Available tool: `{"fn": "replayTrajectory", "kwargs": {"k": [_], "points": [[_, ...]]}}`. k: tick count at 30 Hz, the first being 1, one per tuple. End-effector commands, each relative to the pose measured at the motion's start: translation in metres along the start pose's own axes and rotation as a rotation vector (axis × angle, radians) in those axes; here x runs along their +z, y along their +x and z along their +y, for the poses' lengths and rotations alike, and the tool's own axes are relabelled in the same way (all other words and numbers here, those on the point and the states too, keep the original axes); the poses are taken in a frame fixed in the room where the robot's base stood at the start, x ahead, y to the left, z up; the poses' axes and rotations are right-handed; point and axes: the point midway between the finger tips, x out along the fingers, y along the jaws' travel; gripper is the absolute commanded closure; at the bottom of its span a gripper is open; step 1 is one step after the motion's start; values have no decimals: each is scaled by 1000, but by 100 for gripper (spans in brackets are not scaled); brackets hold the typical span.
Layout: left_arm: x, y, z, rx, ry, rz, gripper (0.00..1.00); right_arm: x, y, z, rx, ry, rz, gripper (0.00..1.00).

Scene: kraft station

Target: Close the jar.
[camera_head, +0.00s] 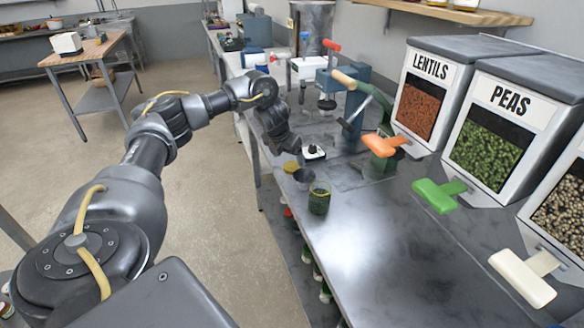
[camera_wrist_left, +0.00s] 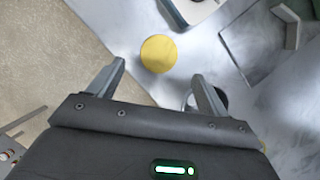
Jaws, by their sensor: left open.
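A glass jar (camera_head: 319,199) with dark green contents and a yellowish rim stands upright near the left edge of the metal counter. A round yellow lid (camera_head: 291,167) is farther back at the same edge, and it shows as a flat yellow disc in the left wrist view (camera_wrist_left: 158,52). My left gripper (camera_head: 289,149) is above the counter's edge, just behind the lid in the head view. In the left wrist view its fingers (camera_wrist_left: 159,70) are spread with nothing between them, and the disc lies just beyond the fingertips. My right gripper is not in view.
A small grey cup (camera_head: 303,179) stands between lid and jar; the right finger partly hides it in the wrist view. A white device (camera_head: 314,153) sits close behind. Dispensers with orange, green and white handles line the right. The front counter is clear.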

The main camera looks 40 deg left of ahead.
Motion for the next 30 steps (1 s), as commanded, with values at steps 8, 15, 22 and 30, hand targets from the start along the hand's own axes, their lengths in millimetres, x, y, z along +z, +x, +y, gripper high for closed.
{"fn": "replayTrajectory", "kwargs": {"k": [8, 15, 22, 30], "points": [[2, 17, 2, 2, -3, 4, 22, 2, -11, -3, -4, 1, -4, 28], [2, 48, 2, 1, -3, 2, 22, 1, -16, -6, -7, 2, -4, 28], [2, 52, 2, 0, -1, 0, 22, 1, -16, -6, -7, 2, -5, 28], [2, 52, 2, 0, -1, 0, 34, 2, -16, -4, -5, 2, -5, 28]]}}
